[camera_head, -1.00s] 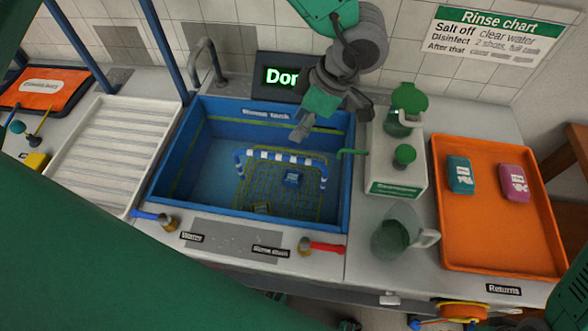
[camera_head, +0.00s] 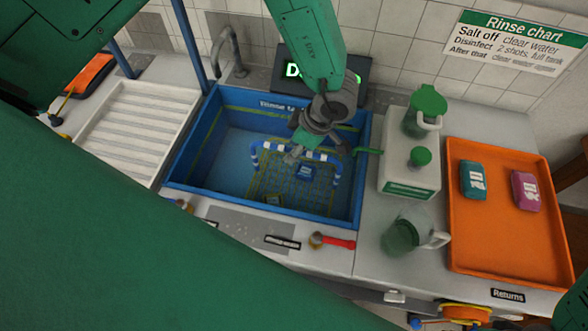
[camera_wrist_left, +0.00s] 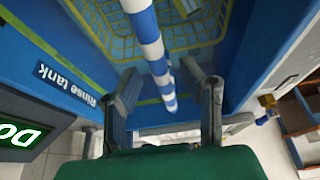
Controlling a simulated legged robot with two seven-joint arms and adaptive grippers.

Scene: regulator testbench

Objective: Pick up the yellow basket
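The yellow wire basket (camera_head: 285,188) sits in the blue rinse tank (camera_head: 190,168). Its arched blue-and-white striped handle (camera_head: 318,156) stands upright over it. It also shows in the left wrist view (camera_wrist_left: 125,48). A small blue item (camera_head: 305,172) lies in the basket. My left gripper (camera_head: 294,154) is low over the tank at the handle's top bar. In the left wrist view my left gripper (camera_wrist_left: 162,72) is open, with the striped handle (camera_wrist_left: 146,32) running between its two fingers. Contact with the handle cannot be told. My right gripper is not in view.
A ribbed white drainer (camera_head: 125,130) stands left of the tank. A white dispenser (camera_head: 410,180), a clear jug (camera_head: 405,238) and an orange tray (camera_head: 510,240) with two packets stand on the right. A lit display (camera_head: 292,70) is behind the tank. A red-handled tap (camera_head: 335,242) is in front.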

